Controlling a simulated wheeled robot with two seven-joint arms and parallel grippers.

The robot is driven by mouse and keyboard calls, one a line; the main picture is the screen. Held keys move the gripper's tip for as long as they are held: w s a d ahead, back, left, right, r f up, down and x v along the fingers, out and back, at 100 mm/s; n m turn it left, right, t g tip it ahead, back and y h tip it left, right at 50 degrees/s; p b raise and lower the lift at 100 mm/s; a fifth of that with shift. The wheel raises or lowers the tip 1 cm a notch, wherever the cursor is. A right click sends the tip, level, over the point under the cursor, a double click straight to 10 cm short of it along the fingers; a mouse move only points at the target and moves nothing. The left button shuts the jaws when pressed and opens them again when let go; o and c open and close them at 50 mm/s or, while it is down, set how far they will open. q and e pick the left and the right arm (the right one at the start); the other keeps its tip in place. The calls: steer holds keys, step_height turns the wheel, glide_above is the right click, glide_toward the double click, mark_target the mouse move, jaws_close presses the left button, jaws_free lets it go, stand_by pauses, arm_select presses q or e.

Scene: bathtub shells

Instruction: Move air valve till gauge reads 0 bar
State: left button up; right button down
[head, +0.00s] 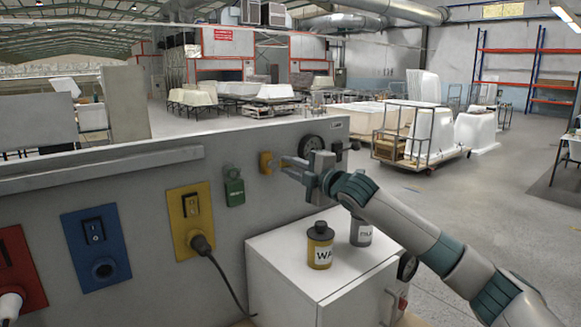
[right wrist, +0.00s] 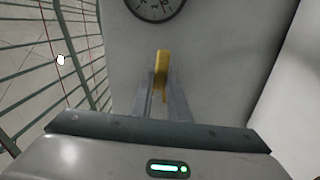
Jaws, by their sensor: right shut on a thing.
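The yellow air valve handle (head: 265,162) is on the grey wall panel. It also shows upright between my fingers in the right wrist view (right wrist: 161,62). My right gripper (head: 284,166) reaches it from the right and is shut on it; its fingers hide part of the handle in the right wrist view (right wrist: 162,88). The round dark gauge (head: 311,146) is just right of the valve, partly behind my gripper. Its lower part shows at the top of the right wrist view (right wrist: 155,6). Its needle reading is too small to tell. My left gripper is not in view.
A green box (head: 235,186) is left of the valve. Yellow (head: 192,222), blue (head: 96,248) and red (head: 20,268) panels follow further left. A white cabinet (head: 285,255) below bears a yellow can (head: 320,246) and a grey can (head: 361,231), close under my right arm.

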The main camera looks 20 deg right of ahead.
steer(key=c, duration=1.7)
jaws_free()
steer(key=shift+s, duration=0.1)
steer(key=shift+s+d+f, duration=0.1)
steer(key=shift+s, duration=0.1)
steer(key=b+v, duration=0.7)
steer(key=v, duration=0.9)
steer(key=shift+s+d, duration=0.15)
steer(key=shift+s, duration=0.25)
